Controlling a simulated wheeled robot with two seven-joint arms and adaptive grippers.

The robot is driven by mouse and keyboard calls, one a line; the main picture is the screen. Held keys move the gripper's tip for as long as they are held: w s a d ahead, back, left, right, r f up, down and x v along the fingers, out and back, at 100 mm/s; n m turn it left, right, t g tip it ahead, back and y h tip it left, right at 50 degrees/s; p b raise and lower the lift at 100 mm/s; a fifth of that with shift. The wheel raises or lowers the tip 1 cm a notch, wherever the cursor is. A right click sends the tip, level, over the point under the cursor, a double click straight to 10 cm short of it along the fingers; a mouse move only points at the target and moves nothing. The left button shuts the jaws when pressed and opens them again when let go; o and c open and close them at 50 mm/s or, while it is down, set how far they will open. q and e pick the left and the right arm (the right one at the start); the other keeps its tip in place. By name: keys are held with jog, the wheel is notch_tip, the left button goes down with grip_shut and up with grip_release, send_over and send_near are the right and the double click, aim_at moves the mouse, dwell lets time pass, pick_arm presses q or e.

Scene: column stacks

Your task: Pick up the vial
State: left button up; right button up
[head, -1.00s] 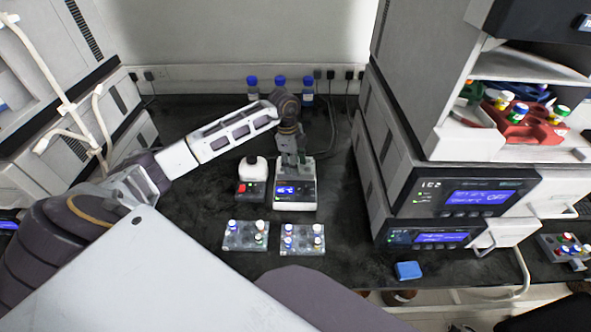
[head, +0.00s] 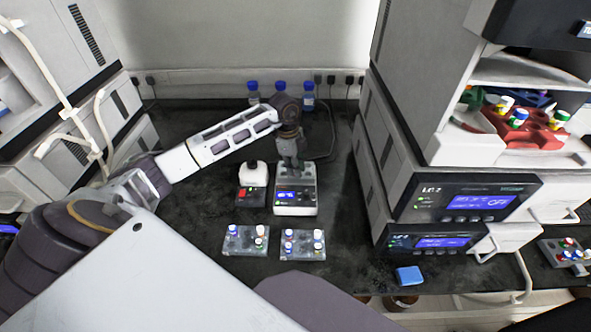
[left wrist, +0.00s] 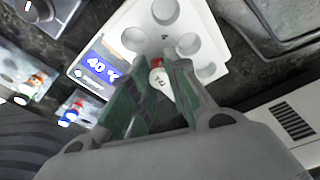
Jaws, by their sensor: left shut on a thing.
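My left gripper (head: 293,166) is over the white heating block (head: 296,210) in the head view, its fingers pointing down. In the left wrist view its two green-padded fingers (left wrist: 158,75) are shut on a vial (left wrist: 157,64) with a red and white cap. Only the cap end of the vial shows between the fingertips. Around it the block (left wrist: 212,68) has several round empty wells and a blue display reading 40 °C. I cannot tell whether the vial is still in a well or above it. My right gripper is not in view.
Two clear racks with capped vials, one at left (head: 246,240) and one at right (head: 303,245), stand in front of the block. A white-topped device (head: 252,184) stands left of it. Blue-capped bottles (head: 280,93) are behind; stacked instruments (head: 455,200) rise at right.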

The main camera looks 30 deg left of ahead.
pick_arm(q)
jog(key=shift+r, duration=0.75)
notch_tip(320, 180, up, 7)
jog(key=shift+f, duration=0.1)
jog(key=shift+r, duration=0.7)
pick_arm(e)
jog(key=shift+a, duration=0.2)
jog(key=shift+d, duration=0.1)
